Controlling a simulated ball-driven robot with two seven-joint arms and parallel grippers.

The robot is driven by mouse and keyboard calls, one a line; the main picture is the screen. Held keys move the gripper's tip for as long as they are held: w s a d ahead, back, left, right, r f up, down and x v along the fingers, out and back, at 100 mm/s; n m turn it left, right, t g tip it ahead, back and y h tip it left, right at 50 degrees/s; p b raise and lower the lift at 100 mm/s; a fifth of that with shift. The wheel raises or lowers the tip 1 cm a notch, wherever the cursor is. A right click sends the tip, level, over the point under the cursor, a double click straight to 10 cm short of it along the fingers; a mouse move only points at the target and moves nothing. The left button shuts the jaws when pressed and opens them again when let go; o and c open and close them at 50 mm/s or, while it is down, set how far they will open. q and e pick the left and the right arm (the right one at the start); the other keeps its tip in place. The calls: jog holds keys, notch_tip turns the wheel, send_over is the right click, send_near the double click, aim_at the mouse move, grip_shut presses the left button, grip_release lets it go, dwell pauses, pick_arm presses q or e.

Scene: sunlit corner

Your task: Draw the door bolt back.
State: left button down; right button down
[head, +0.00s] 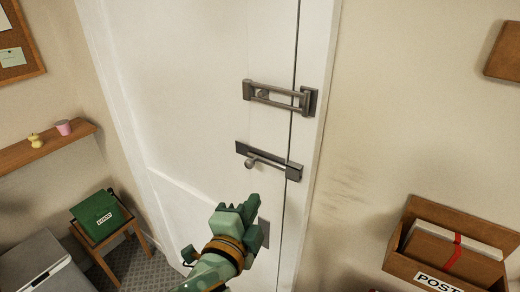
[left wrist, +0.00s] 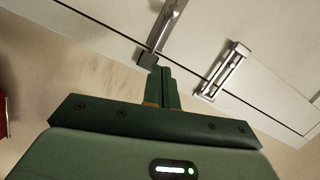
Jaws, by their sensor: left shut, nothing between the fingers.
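The door bolt (head: 268,160) is a dark metal bar with a small knob (head: 250,163), mounted on the white door (head: 190,90). Its right end lies across the door's edge gap at a dark end block (head: 294,172). In the left wrist view the bolt (left wrist: 171,24) runs up from just beyond my fingertips. My green left gripper (head: 253,203) is shut and empty, below the bolt in the head view and apart from the knob. In the left wrist view its fingers (left wrist: 163,80) point towards the bolt's end block. My right gripper is not in view.
A second metal latch (head: 280,97) with a long loop sits above the bolt; it also shows in the left wrist view (left wrist: 223,72). A plate (head: 264,233) is partly behind my gripper. A wooden post box (head: 400,245) hangs at right. A shelf (head: 45,147) and stool (head: 102,240) stand left.

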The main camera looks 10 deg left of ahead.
pick_arm(q)
jog(key=shift+d+r, duration=0.1)
jog(key=shift+r, duration=0.45)
jog(key=w+a+f+p, duration=0.1)
jog(key=w+a+p, duration=0.1)
jog(key=w, duration=0.9)
jog(key=shift+w+f, duration=0.15)
jog(key=shift+f, duration=0.25)
